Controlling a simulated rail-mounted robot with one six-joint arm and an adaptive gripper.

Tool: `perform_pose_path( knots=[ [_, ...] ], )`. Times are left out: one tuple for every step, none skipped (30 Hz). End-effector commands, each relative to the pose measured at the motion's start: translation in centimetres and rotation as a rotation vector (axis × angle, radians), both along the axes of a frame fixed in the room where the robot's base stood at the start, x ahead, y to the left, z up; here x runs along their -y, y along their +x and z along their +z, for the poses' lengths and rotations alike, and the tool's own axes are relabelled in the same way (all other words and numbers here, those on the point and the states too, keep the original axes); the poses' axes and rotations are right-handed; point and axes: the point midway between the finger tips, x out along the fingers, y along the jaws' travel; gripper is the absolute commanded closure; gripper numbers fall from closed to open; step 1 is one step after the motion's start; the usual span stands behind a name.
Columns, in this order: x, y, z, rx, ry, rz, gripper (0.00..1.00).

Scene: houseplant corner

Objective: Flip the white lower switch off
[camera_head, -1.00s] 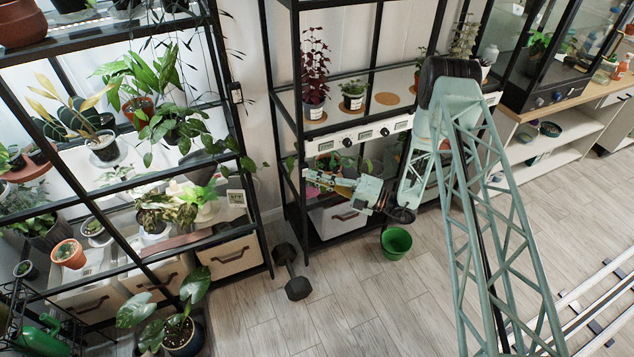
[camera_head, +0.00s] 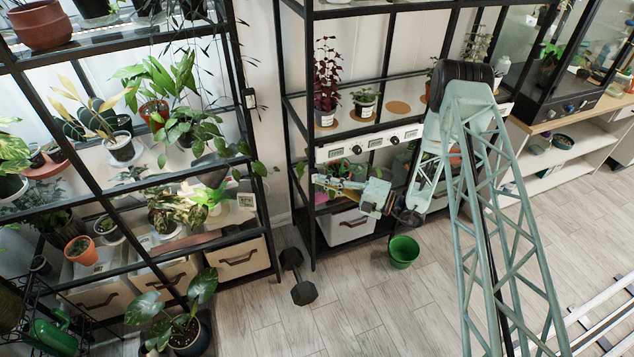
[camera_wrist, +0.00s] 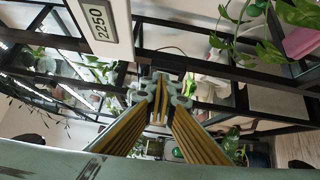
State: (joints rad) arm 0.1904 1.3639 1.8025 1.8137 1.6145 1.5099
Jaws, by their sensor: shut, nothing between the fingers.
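I cannot make out the white lower switch for sure in either view. A white control panel (camera_head: 372,142) with small displays and black knobs runs along the edge of the middle rack's shelf. My gripper (camera_head: 318,181) is just below the panel's left end in the head view, its fingers pointing left. In the wrist view my gripper's yellowish fingers (camera_wrist: 158,108) meet at the tips, shut and empty. Part of the white panel, with a display reading 2250 (camera_wrist: 97,20), is at the top left there. No contact with a switch can be seen.
The left rack (camera_head: 262,225) is full of plants. A black dumbbell (camera_head: 303,291) and a green pot (camera_head: 403,251) are on the floor near the middle rack. Leaves (camera_wrist: 300,12) and dark rack bars (camera_wrist: 200,62) are close around my gripper. The floor in front is mostly clear.

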Motion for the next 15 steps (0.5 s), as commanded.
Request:
perform_pose_path(
  knots=[
    [-0.2, 0.1, 0.1, 0.002, 0.000, 0.002, 1.00],
    [-0.2, 0.1, 0.1, 0.003, 0.000, 0.002, 1.00],
    [-0.2, 0.1, 0.1, 0.003, 0.000, 0.002, 1.00],
    [-0.2, 0.1, 0.1, 0.003, -0.001, 0.003, 1.00],
    [-0.2, 0.0, 0.1, 0.003, 0.000, 0.002, 1.00],
    [-0.2, 0.0, 0.1, 0.003, -0.001, 0.003, 1.00],
    [-0.2, -0.1, 0.1, 0.003, -0.001, 0.003, 1.00],
    [-0.2, -0.2, 0.1, 0.002, 0.000, 0.003, 1.00],
    [-0.1, -0.3, 0.1, 0.002, 0.000, 0.003, 1.00],
    [-0.1, -0.5, 0.1, 0.002, 0.000, 0.003, 1.00],
    [0.0, -0.6, 0.2, 0.002, 0.000, 0.003, 1.00],
    [0.1, -0.9, 0.2, 0.001, 0.000, 0.003, 1.00],
    [0.1, -1.1, 0.2, 0.001, 0.000, 0.003, 1.00],
    [0.2, -1.3, 0.3, 0.000, 0.001, 0.003, 1.00],
    [0.3, -1.7, 0.3, 0.000, 0.001, 0.003, 1.00]
  ],
)
